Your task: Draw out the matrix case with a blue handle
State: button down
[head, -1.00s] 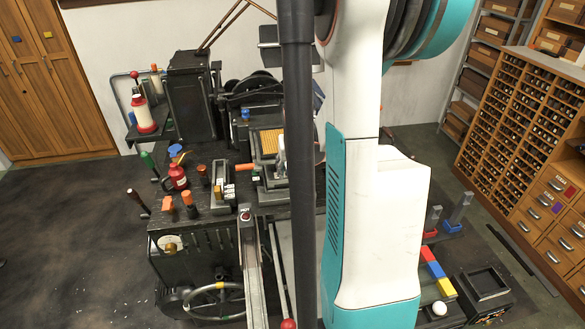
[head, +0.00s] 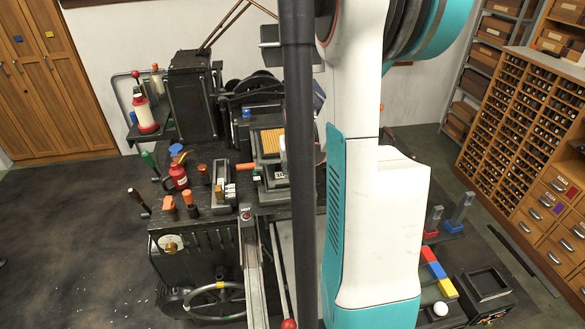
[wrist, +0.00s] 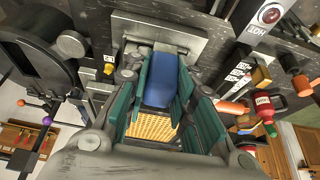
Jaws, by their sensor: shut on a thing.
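The matrix case shows as a gold grid (head: 269,141) on the dark machine in the head view, left of the black column. In the wrist view its gold grid (wrist: 150,127) lies below a blue handle (wrist: 160,80). My gripper (wrist: 163,88) has its teal-padded fingers on either side of the blue handle and is shut on it. In the head view my column and arm hide most of the gripper. I cannot tell whether the case is still fully seated in its frame.
A red can (head: 178,177) and several orange-handled levers stand left of the case. A handwheel (head: 214,300) is at the machine's front. A wooden type cabinet (head: 520,135) stands at right. Open floor (head: 70,230) lies at left.

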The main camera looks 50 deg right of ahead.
jog(key=shift+s+a, duration=0.9)
jog(key=shift+s, duration=0.2)
jog(key=shift+s+a, duration=0.9)
jog(key=shift+s, duration=0.15)
dwell(1.9)
jog(key=shift+r+p, duration=1.2)
jog(key=shift+r, duration=0.65)
dwell(2.2)
